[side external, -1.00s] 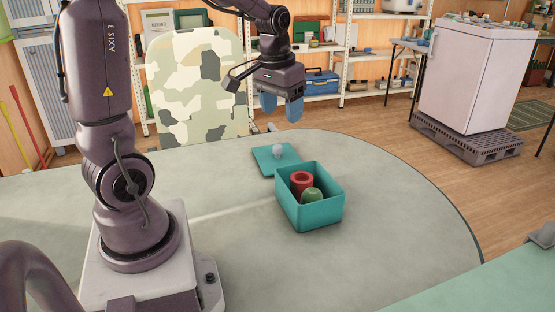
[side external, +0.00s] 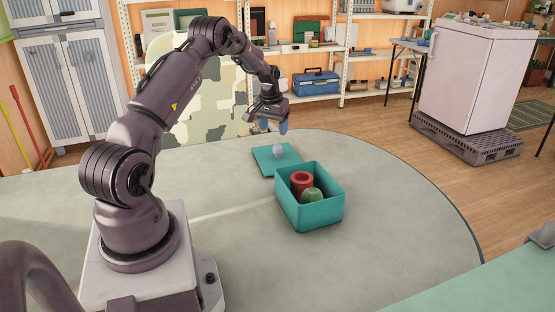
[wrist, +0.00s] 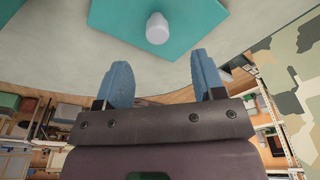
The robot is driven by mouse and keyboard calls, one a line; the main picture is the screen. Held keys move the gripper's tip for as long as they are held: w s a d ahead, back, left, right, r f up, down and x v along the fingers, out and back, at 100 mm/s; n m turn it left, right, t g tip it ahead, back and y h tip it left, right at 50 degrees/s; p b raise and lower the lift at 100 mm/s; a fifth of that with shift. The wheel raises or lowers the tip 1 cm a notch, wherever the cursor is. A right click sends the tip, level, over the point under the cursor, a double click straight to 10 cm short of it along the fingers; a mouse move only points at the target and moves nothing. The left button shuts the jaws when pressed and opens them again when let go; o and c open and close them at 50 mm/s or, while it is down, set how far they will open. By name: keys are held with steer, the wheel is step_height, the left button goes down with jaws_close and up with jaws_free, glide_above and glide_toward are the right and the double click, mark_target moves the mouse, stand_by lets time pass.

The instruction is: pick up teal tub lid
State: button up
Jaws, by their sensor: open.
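The teal tub lid (side external: 290,163) lies flat on the table beside the tub, with a pale rounded knob (side external: 278,151) standing on it. In the wrist view the teal lid (wrist: 203,22) and its whitish knob (wrist: 158,29) are ahead of the fingers. My gripper (side external: 268,127) is open and empty, above and beyond the lid near the table's far edge. Its blue fingers (wrist: 163,82) stand apart with nothing between them. The open teal tub (side external: 310,214) holds a red ring-shaped piece (side external: 301,182) and a green rounded piece (side external: 312,195).
The grey-green rounded table (side external: 400,215) is clear to the right and in front of the tub. A camouflage-patterned chair back (side external: 205,115) stands behind the table. Shelves with a blue toolbox (side external: 316,82) and a white fridge (side external: 470,80) are farther back.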

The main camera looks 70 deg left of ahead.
mark_target(277, 146)
steer(key=f, duration=0.3)
steer(key=w+f, duration=0.1)
steer(key=f, duration=0.2)
steer(key=a+f, duration=0.1)
steer(key=f, duration=0.1)
steer(key=shift+w+f, duration=0.35)
steer(key=shift+f, duration=0.05)
steer(key=shift+c, duration=0.4)
jaws_close()
